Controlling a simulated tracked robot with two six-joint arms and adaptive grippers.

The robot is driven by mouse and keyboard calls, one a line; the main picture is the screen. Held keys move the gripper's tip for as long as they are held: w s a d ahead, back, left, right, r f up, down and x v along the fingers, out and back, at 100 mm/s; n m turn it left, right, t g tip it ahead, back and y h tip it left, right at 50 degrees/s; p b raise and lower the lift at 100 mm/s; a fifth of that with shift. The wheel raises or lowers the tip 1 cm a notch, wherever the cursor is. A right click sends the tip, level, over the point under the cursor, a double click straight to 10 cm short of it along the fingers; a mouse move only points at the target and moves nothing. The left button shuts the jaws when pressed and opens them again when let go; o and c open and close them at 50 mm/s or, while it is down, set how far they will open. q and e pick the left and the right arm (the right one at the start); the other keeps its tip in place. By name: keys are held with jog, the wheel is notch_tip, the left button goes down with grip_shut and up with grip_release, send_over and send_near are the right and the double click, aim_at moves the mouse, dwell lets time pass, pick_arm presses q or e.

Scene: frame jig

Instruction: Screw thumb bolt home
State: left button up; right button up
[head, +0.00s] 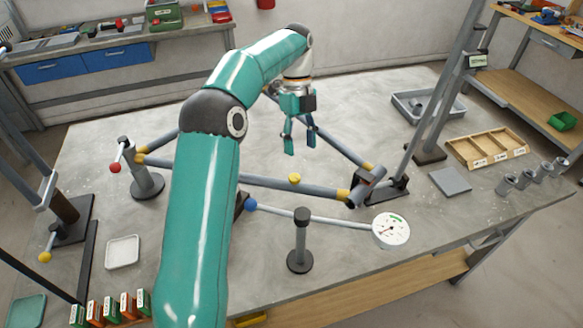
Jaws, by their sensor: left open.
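A yellow knob (294,179), which looks like the thumb bolt's head, sits on the front grey tube of the frame (260,182). How far its thread is in cannot be seen. My left gripper (300,146) hangs fingers down above and behind the front tube, near the yellow knob and apart from it. Its jaws are open with nothing between them. My left arm hides part of the frame's left side. My right gripper is not in view.
A dial gauge (391,230) on a blue-ended bar rests by a black post (301,240) in front of the frame. A red-ball lever (116,166) stands left. A wooden divided tray (487,148), grey bin (428,106) and metal cylinders (507,184) lie right. The back middle is clear.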

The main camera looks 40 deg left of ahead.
pick_arm(q)
jog(key=n, duration=0.3)
jog(key=n+t+y+b, duration=0.25)
jog(key=n+t, duration=0.35)
jog(key=n, duration=0.7)
send_near(294, 177)
jog(key=shift+h, duration=0.35)
jog(key=x, duration=0.8)
jog(key=shift+a+f+p, duration=0.1)
jog(key=shift+a+p, duration=0.2)
